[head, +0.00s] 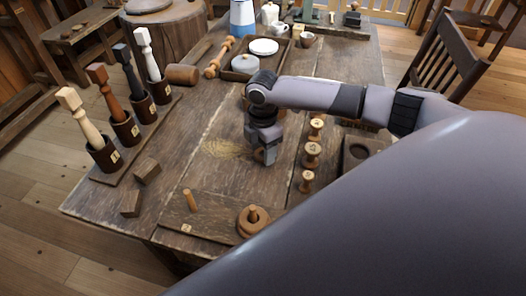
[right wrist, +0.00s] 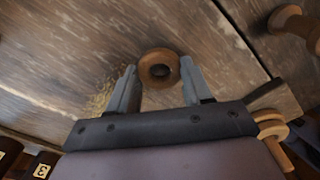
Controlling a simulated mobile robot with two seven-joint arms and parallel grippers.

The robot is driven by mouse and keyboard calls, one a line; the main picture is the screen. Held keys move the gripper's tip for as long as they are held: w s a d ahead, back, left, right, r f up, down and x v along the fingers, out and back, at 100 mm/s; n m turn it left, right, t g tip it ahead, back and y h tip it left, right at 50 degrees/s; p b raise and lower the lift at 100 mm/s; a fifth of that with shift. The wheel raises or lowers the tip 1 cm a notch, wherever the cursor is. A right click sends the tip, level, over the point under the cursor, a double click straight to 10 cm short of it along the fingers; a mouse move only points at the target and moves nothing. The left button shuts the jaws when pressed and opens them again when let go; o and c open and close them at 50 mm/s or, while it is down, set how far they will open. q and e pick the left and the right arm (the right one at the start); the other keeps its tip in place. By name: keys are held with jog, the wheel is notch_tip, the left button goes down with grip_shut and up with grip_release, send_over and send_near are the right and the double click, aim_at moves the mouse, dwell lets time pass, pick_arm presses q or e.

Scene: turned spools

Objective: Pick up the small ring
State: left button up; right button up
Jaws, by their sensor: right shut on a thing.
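The small ring (right wrist: 159,70) is brown, with a dark hole in its middle. In the right wrist view it sits between the fingertips of my right gripper (right wrist: 160,80), which is shut on it. In the head view my right gripper (head: 265,155) points down over the middle of the table, near a patch of shavings; the ring cannot be made out there. A board (head: 215,222) at the near edge bears a bare peg (head: 190,200) and a peg with larger brown rings (head: 253,222) around it. My left gripper is not in view.
Several spools (head: 312,153) stand in a row right of my gripper, beside a dark tray (head: 352,168). A rack (head: 128,150) with tools in numbered cups is at the left. Two wooden blocks (head: 147,170) lie near it. A mallet (head: 183,74) lies farther back.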

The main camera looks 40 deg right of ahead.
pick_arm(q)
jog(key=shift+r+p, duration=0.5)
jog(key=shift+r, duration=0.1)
pick_arm(e)
notch_tip(320, 180, up, 19)
